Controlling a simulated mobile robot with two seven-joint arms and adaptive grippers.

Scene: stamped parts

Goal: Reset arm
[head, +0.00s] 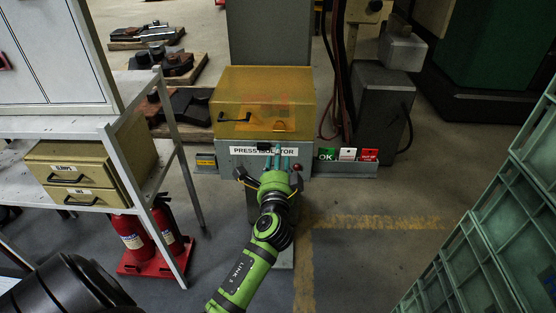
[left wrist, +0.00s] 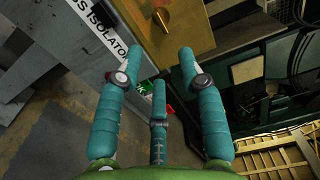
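My left gripper (head: 277,152) is at the end of the green arm in the middle of the head view. Its teal fingers point at the front of the grey box labelled "PRESS ISOLATOR" (head: 236,151) and overlap part of the label. In the left wrist view the gripper (left wrist: 160,64) has its three fingers spread, with nothing between them. The label (left wrist: 95,22) shows there at upper left. I cannot tell whether a fingertip touches the box. My right gripper is not in view.
A yellow see-through cover (head: 262,85) tops the box. A white shelf (head: 130,128) with drawers (head: 75,172) stands left, red fire extinguishers (head: 132,235) beneath. Green crates (head: 515,235) stand right. Red and black cables (head: 340,75) hang behind. Floor right of my arm is clear.

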